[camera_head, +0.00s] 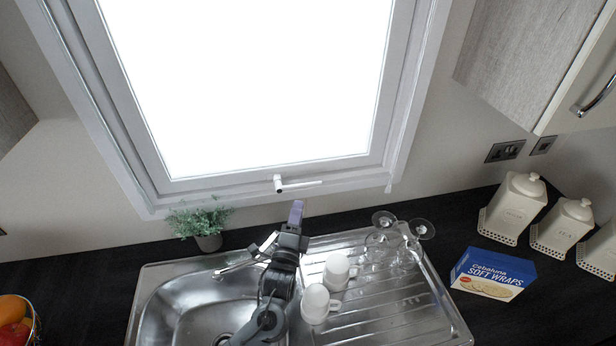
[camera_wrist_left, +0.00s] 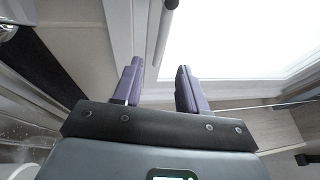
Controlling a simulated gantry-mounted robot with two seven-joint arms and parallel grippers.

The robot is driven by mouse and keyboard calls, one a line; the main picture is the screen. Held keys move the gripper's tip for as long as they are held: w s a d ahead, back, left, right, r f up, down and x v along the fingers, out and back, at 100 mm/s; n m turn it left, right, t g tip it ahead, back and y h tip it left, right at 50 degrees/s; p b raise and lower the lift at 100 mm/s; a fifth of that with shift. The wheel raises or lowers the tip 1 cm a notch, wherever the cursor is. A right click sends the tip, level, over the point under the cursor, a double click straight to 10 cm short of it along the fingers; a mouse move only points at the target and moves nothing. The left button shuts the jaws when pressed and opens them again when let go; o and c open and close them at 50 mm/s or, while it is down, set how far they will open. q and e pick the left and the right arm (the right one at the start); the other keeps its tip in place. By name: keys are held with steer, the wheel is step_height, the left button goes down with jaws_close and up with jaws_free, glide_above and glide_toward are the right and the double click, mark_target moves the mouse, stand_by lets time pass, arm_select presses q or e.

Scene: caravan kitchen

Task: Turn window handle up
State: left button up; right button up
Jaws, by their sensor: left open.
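The white window handle (camera_head: 300,185) is on the lower frame of the bright window, lying about level with its free end to the right. In the left wrist view, a thin bar that looks like the handle (camera_wrist_left: 163,38) stands ahead of the gap between my fingertips. My left gripper (camera_head: 297,206) is just below the handle in the head view, with purple fingers pointing up toward it. In the left wrist view my gripper (camera_wrist_left: 160,72) has its two fingers apart, with nothing between them. Contact with the handle cannot be made out. My right gripper is not in view.
Below are a steel sink (camera_head: 175,308), the tap (camera_head: 235,265), white mugs (camera_head: 337,270) and glasses (camera_head: 400,235). A potted plant (camera_head: 205,225) stands left of the gripper. A blue wraps box (camera_head: 492,273) and canisters (camera_head: 513,207) stand to the right.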

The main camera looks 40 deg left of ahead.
mark_target(304, 184)
arm_select(q)
steer(key=shift+b+x, duration=2.8)
steer(key=shift+x, duration=2.25)
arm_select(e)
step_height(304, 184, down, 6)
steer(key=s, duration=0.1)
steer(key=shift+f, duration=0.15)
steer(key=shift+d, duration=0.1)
arm_select(q)
jaws_close()
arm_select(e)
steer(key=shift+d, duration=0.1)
